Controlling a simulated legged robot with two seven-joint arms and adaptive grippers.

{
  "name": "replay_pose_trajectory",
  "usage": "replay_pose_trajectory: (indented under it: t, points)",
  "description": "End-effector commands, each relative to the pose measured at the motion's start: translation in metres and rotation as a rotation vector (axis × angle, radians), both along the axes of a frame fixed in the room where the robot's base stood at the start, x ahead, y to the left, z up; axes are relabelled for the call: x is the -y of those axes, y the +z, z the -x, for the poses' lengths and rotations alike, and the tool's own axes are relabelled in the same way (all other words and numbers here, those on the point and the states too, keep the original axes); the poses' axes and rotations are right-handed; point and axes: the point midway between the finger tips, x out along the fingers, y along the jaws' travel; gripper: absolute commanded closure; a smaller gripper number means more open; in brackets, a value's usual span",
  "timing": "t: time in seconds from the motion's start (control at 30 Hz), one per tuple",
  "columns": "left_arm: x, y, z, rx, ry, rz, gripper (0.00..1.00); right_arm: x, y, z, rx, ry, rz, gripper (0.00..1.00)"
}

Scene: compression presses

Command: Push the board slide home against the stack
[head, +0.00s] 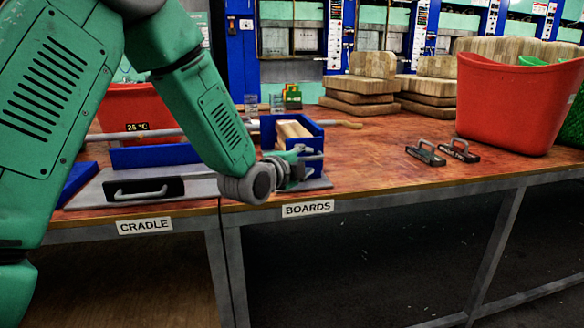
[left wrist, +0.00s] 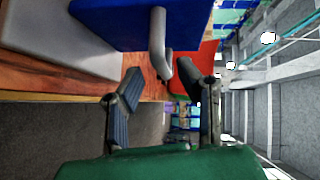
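The board slide (head: 267,131) is a blue-walled tray on a grey plate behind the BOARDS label. Light wooden boards (head: 292,129) lie inside it. My left gripper (head: 308,164) is at the front of the slide and partly hides its front face. In the left wrist view, the blue front panel (left wrist: 115,22) carries a grey bar handle (left wrist: 158,42). My left gripper there (left wrist: 160,76) has its fingers spread, with the handle's end near the gap between the fingertips. I cannot tell whether they touch. My right gripper is out of view.
Left of the slide is the CRADLE station with a black plate and grey handle (head: 142,190). Two dark handled tools (head: 442,153) and a red bin (head: 515,105) stand to the right. Stacked wooden blocks (head: 362,85) are behind.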

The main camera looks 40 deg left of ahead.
Motion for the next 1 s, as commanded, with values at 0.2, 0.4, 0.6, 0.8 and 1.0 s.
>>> replay_pose_trajectory:
  t: [0.2,0.4,0.6,0.8,1.0]
  points:
    - [0.001,0.005,0.048,-0.003,0.002,0.002,0.69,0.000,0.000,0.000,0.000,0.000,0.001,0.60]
    - [0.002,0.009,0.083,-0.004,0.003,0.004,0.69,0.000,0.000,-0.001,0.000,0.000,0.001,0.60]
    - [0.002,0.011,0.098,-0.004,0.003,0.005,0.69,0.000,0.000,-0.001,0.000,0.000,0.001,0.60]
    - [0.002,0.011,0.100,-0.004,0.003,0.005,0.69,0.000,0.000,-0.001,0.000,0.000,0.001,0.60]
    - [0.002,0.013,0.099,-0.007,0.009,0.005,1.00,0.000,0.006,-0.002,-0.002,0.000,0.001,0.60]
